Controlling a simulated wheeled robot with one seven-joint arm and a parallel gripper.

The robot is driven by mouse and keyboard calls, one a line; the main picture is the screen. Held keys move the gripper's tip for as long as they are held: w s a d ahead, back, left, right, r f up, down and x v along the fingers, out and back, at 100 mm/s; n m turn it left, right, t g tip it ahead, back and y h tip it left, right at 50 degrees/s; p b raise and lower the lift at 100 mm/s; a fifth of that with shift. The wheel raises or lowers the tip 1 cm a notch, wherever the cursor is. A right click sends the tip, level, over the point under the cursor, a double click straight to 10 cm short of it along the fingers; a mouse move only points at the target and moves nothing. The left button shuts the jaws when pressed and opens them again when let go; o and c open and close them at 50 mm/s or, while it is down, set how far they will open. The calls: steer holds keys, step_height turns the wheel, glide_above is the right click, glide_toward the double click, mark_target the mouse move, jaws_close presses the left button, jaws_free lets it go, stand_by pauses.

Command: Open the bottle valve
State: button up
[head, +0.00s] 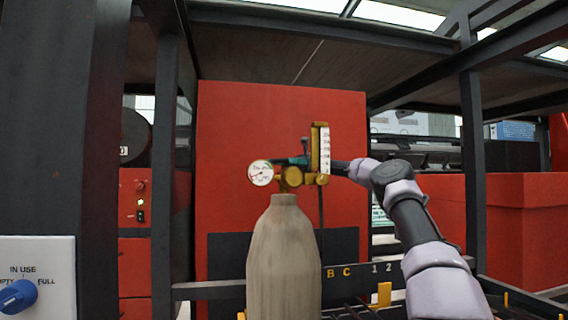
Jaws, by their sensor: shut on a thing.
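A beige gas bottle (283,260) stands upright in the middle of the head view. A brass regulator (291,178) sits on its neck, with a round white dial gauge (261,173) on the left and an upright yellow flow tube with a white scale (321,150) on the right. My arm reaches in from the lower right, and my gripper (298,161) is at the bottle's top, partly hidden behind the flow tube. It is shut on the bottle valve, whose handle is mostly hidden by the gripper and the brass parts.
A red panel (230,120) stands behind the bottle. A dark post (50,130) and a white box with a blue knob (17,296) marked IN USE and FULL are at the left. A dark metal frame (470,150) crosses the right. Rails with yellow parts lie low right of the bottle.

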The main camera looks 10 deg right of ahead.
steer(key=shift+f, duration=0.15)
steer(key=o, duration=1.2)
steer(key=shift+c, duration=0.2)
steer(key=shift+m+t+y, duration=0.3)
steer(key=shift+m+y, duration=0.1)
